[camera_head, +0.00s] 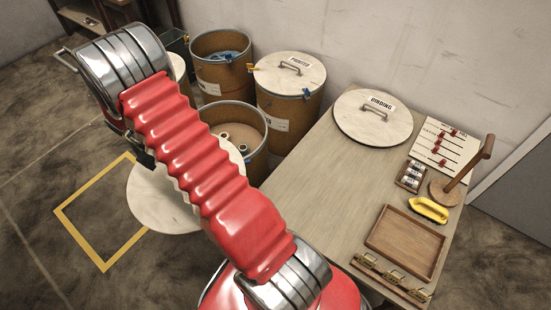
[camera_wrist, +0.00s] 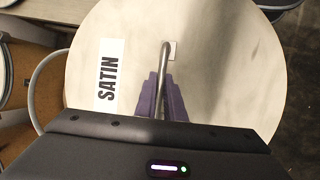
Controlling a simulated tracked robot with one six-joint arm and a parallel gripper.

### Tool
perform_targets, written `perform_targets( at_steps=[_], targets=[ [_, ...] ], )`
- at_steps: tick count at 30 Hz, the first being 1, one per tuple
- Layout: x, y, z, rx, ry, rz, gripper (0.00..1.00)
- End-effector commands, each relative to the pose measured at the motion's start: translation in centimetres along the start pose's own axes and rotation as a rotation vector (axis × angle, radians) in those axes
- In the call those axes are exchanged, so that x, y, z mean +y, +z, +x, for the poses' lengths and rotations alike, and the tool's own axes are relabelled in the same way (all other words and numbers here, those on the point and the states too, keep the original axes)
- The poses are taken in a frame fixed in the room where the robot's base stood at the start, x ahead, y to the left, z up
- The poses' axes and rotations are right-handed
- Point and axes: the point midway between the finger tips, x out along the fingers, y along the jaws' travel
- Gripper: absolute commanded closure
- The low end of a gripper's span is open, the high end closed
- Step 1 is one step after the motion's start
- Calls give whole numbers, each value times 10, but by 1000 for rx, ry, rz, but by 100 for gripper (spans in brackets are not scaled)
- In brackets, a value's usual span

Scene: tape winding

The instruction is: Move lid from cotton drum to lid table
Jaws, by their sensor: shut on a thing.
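My gripper (camera_wrist: 162,98) is shut on the metal handle (camera_wrist: 166,58) of a round pale lid (camera_wrist: 225,60), marked SATIN. In the head view this lid (camera_head: 150,200) shows partly behind my red arm, left of the open drums and over the floor; no drum shows under it. I cannot read the word cotton on any drum.
An open drum with spools (camera_head: 255,160), an open drum with blue contents (camera_head: 222,85) and a lidded drum marked PRINTED (camera_head: 290,120) stand by the wall.

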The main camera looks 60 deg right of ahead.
Motion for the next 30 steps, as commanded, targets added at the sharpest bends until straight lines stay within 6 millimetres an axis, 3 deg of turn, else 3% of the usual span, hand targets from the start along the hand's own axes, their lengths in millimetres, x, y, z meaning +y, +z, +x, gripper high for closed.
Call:
perform_targets(
  at_steps=[3, 15, 24, 30],
  targets=[
    [38, 13, 17, -4, -7, 17, 100],
    [144, 73, 80, -10, -19, 49, 100],
    [206, 134, 129, -15, -28, 68, 100],
    [237, 181, 162, -18, -33, 80, 100]
  ],
)
